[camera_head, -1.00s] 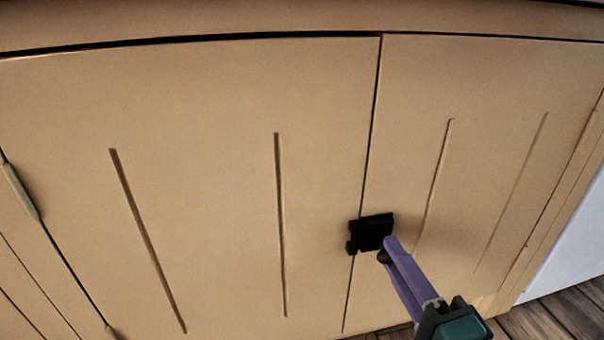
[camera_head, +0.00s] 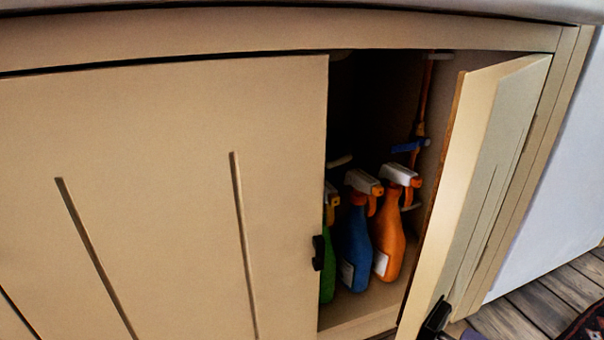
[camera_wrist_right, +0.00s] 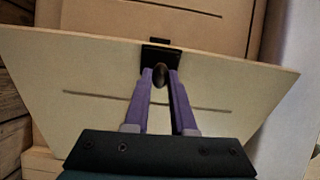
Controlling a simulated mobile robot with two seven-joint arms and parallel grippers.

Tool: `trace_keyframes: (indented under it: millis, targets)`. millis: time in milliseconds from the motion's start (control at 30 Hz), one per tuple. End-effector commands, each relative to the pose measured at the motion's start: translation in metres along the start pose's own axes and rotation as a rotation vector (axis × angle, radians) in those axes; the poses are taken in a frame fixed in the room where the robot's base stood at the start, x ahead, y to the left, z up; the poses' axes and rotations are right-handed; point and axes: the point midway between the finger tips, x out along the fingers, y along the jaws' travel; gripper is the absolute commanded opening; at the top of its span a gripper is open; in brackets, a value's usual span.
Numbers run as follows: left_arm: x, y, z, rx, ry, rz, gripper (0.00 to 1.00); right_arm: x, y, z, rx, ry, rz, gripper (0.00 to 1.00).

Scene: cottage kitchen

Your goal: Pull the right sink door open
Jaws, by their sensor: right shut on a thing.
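The right sink door (camera_head: 487,165) is swung well open in the head view, its free edge toward me. Its dark latch (camera_head: 436,320) shows low on the door at the bottom edge of the view. In the right wrist view, the cream door (camera_wrist_right: 225,80) spans the picture. My right gripper (camera_wrist_right: 160,78) has its two purple fingers on either side of the dark round knob (camera_wrist_right: 160,73) and is shut on it. In the head view only a sliver of purple shows at the bottom edge. My left gripper is in neither view.
The left sink door (camera_head: 170,200) is closed. Inside the cupboard stand an orange spray bottle (camera_head: 389,240), a blue one (camera_head: 354,245) and a partly hidden green one (camera_head: 328,265). A white surface (camera_head: 560,190) stands right, above wooden floor (camera_head: 550,300).

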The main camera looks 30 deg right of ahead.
Motion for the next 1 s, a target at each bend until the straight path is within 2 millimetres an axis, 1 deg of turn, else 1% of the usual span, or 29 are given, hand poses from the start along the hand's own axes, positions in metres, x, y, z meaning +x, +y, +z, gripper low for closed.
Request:
trace_keyframes:
  millis: [100,333,367,600,867,967,1000]
  targets:
    - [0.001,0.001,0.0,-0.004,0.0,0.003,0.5,-0.005,0.001,-0.001,0.002,-0.011,0.004,0.0]
    - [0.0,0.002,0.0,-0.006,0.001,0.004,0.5,-0.004,0.001,-0.001,0.001,-0.009,0.003,0.0]
    - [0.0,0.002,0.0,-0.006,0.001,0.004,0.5,-0.004,0.001,-0.001,0.001,-0.009,0.003,0.27]
    - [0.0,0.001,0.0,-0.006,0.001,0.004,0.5,-0.003,0.0,-0.001,0.001,-0.009,0.002,0.54]
    - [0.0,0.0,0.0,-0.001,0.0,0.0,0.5,-0.004,0.0,-0.001,0.0,-0.009,0.001,0.54]
    - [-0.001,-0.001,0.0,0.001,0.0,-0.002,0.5,-0.012,0.0,-0.001,0.0,-0.008,0.003,0.54]
    - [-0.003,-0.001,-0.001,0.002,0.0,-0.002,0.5,-0.018,0.0,-0.001,0.0,-0.008,0.005,0.54]
